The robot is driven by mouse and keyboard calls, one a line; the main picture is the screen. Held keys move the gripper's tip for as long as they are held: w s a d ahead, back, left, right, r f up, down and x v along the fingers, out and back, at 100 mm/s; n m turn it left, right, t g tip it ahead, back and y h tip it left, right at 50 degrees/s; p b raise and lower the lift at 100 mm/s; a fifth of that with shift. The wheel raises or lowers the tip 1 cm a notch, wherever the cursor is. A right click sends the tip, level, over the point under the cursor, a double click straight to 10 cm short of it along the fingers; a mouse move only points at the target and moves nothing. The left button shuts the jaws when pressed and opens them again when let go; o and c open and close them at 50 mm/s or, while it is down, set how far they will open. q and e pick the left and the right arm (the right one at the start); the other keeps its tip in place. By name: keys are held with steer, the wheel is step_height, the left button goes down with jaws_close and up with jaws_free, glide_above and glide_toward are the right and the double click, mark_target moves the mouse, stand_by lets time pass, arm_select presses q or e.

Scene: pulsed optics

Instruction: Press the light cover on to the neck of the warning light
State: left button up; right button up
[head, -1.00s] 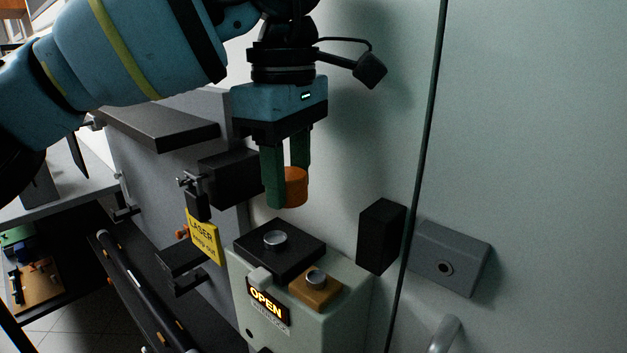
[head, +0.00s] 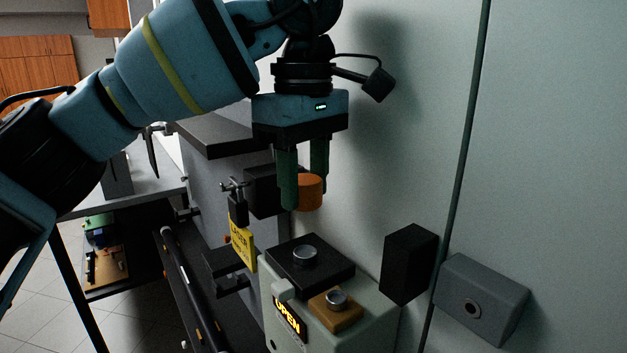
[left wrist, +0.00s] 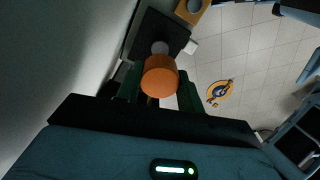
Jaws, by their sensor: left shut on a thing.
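The light cover, an orange cylinder (head: 308,192), is held between the green fingers of my left gripper (head: 304,198). It also shows in the left wrist view (left wrist: 160,77). A pale green box (head: 345,328) with a lit OPEN sign (head: 289,318) stands below. On its top are a black plate with a short round metal neck (head: 305,253) and a smaller amber block with a second metal neck (head: 336,298). The cover hangs above the black plate, clearly apart from its neck. In the left wrist view the black plate's neck (left wrist: 160,47) shows just beyond the cover. My right gripper is not seen.
A black block (head: 408,263) and a grey box (head: 481,300) are on the wall at right. A dark box (head: 262,190), a padlock (head: 238,210) and a yellow laser sign (head: 242,246) are close left of the cover. The space between cover and plate looks clear.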

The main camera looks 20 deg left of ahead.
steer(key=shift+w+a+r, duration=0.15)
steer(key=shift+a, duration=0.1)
